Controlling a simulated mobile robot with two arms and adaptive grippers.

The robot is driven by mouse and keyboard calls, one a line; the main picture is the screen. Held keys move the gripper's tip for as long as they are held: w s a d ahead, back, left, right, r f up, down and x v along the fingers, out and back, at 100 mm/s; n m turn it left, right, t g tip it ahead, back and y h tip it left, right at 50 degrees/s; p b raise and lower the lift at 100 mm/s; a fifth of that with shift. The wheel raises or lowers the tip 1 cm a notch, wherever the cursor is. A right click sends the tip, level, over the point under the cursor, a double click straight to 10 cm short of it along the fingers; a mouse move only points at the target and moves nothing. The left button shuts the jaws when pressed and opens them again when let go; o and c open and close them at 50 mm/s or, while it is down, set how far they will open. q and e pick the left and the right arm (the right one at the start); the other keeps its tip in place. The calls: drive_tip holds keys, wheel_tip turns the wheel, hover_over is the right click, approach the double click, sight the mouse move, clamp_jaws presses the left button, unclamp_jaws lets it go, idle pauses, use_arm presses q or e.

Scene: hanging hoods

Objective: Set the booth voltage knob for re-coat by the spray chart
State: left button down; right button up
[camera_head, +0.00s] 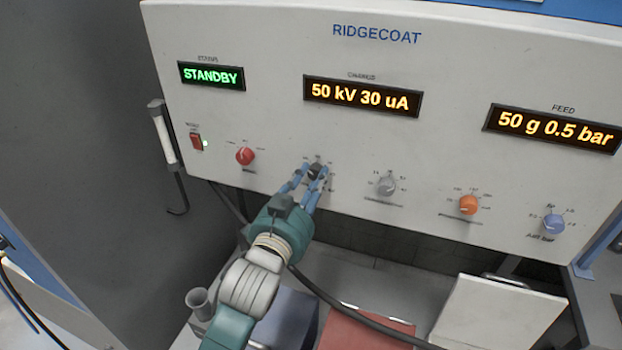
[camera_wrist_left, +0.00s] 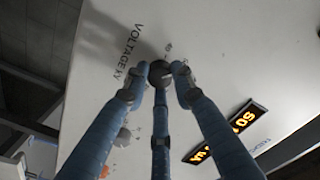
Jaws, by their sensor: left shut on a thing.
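The black voltage knob (camera_head: 316,170) sits on the white Ridgecoat panel, below the middle display (camera_head: 362,96), which reads 50 kV 30 uA. My left gripper (camera_head: 312,180) is at the knob with its blue fingers shut on it. In the left wrist view the fingers (camera_wrist_left: 158,84) close around the dark round knob (camera_wrist_left: 160,69), beside the printed label VOLTAGE kV (camera_wrist_left: 129,52). The fingers hide part of the knob and its scale, so I cannot read its pointer. The status display (camera_head: 211,76) reads STANDBY. My right gripper is not in view.
A red knob (camera_head: 245,156) is left of the voltage knob. Grey (camera_head: 387,186), orange (camera_head: 468,205) and blue (camera_head: 554,224) knobs are to the right. A red switch (camera_head: 196,142) is at the far left. A dark hose (camera_head: 345,317) runs below the panel.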

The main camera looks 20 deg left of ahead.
use_arm(q)
drive_tip(key=c, duration=1.4)
unclamp_jaws()
drive_tip(key=shift+r, duration=0.1)
drive_tip(key=shift+c, duration=0.2)
drive_tip(key=shift+d, duration=0.1)
drive_tip(key=shift+s, duration=0.15)
drive_tip(key=s, duration=0.7)
drive_tip(key=shift+s, duration=0.1)
